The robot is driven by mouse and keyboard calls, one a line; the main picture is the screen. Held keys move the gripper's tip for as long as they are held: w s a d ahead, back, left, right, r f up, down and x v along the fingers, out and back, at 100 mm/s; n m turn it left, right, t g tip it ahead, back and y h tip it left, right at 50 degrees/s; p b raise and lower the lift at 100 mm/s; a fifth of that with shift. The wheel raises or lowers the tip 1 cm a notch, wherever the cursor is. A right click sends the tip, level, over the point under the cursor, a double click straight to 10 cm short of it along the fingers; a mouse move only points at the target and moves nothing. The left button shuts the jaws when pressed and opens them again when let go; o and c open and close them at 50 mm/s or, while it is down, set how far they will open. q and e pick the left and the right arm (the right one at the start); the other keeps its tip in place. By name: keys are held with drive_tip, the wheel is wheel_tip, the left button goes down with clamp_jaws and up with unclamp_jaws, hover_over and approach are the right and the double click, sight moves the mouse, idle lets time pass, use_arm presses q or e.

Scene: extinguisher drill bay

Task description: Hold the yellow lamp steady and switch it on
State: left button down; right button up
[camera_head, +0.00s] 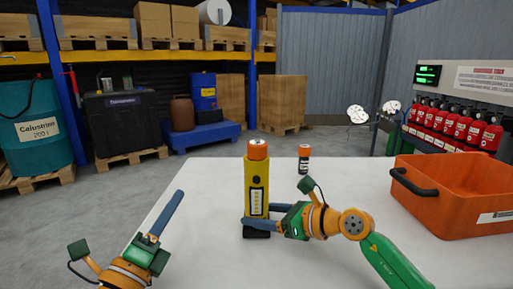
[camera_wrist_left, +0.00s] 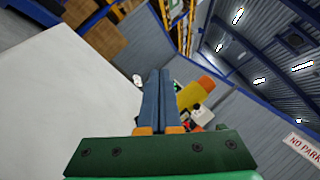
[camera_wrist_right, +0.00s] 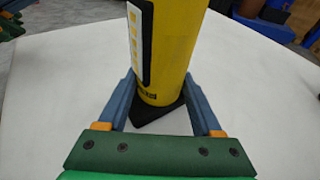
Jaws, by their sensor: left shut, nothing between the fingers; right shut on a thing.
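The yellow lamp (camera_head: 257,181) stands upright on the white table, with an orange top (camera_head: 257,149), a pale panel down its front and a dark base. My right gripper (camera_head: 257,220) comes from the right and is shut around the lamp's lower body. In the right wrist view the yellow body (camera_wrist_right: 168,50) sits between the two blue fingers. My left gripper (camera_head: 172,212) is shut and empty, left of the lamp and apart from it, fingers pointing up. In the left wrist view the lamp (camera_wrist_left: 194,96) shows tilted behind the closed fingers (camera_wrist_left: 159,98).
An orange crate (camera_head: 450,210) with a dark handle stands on the table's right. A small dark cylinder with orange ends (camera_head: 304,158) stands behind the lamp. The white table (camera_head: 200,185) is clear around the left gripper. Red extinguishers (camera_head: 462,126) line a rack at the right.

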sight(256, 180)
use_arm(q)
drive_tip(key=s+d+r+m+g+h, duration=0.1)
drive_tip(key=s+d+g+h, duration=0.1)
drive_tip(key=s+d+h, duration=0.35)
drive_tip(key=s+d+r+m+g+h, duration=0.1)
drive_tip(key=s+d+h, duration=0.2)
drive_tip(key=d, duration=0.6)
drive_tip(key=w, duration=0.9)
drive_tip(key=shift+r, duration=0.15)
drive_tip(key=shift+w, duration=0.1)
idle(0.4)
drive_tip(key=shift+w, duration=0.45)
drive_tip(key=shift+s, duration=0.5)
